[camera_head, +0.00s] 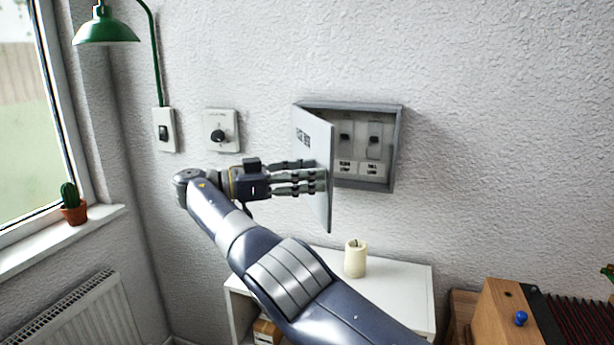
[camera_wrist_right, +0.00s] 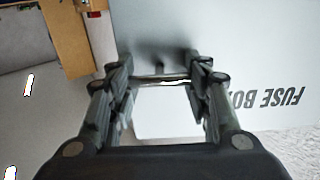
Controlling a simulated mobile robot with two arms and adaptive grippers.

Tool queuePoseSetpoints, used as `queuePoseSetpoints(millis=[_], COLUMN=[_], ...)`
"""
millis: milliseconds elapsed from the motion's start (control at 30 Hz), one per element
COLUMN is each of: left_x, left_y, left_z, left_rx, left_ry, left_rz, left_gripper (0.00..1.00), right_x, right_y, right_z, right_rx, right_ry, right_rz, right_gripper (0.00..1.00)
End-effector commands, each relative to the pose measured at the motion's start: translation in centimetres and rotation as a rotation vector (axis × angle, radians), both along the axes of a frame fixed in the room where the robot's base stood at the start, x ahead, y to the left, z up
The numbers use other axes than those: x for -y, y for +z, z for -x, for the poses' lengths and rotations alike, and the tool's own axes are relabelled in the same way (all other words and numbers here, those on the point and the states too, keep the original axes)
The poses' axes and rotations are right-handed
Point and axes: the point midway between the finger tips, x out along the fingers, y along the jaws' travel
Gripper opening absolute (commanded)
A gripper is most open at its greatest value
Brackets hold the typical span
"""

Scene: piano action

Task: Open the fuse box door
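The fuse box (camera_head: 397,150) is a grey wall box with switches and labels inside. Its pale door (camera_head: 318,200) is hinged on the left and stands swung out from the wall, so the inside shows. My right gripper (camera_head: 318,176) reaches from the left to the door's outer face, fingers at its lower half. In the right wrist view the gripper's fingers (camera_wrist_right: 160,72) are spread apart in front of the door (camera_wrist_right: 235,40), with its upside-down lettering at right. A thin bar-like line shows between the fingertips; I cannot tell whether they touch it. My left gripper is out of view.
A white cabinet (camera_head: 405,290) with a cream candle (camera_head: 355,258) stands below the box. A wooden accordion-like thing (camera_head: 505,310) is at lower right.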

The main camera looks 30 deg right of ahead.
Motion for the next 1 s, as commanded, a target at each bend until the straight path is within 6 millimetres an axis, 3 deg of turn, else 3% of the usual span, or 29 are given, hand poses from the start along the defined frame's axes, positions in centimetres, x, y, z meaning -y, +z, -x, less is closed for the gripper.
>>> queuePoseSetpoints(millis=[33,100,667,1000], left_x=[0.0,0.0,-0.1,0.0], left_y=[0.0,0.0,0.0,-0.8], left_z=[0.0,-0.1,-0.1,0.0], left_rx=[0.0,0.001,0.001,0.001], left_ry=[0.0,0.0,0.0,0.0], left_rz=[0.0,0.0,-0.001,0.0], left_gripper=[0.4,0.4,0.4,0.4], right_x=[0.0,0.0,0.1,1.9], right_y=[0.3,0.2,0.0,-0.2], right_z=[0.0,0.0,0.0,-0.3], right_rx=[0.007,0.006,0.001,0.003], right_ry=[0.002,0.002,0.001,0.028], right_rz=[0.004,0.003,0.001,0.002], right_gripper=[0.54,0.67,0.67,0.67])
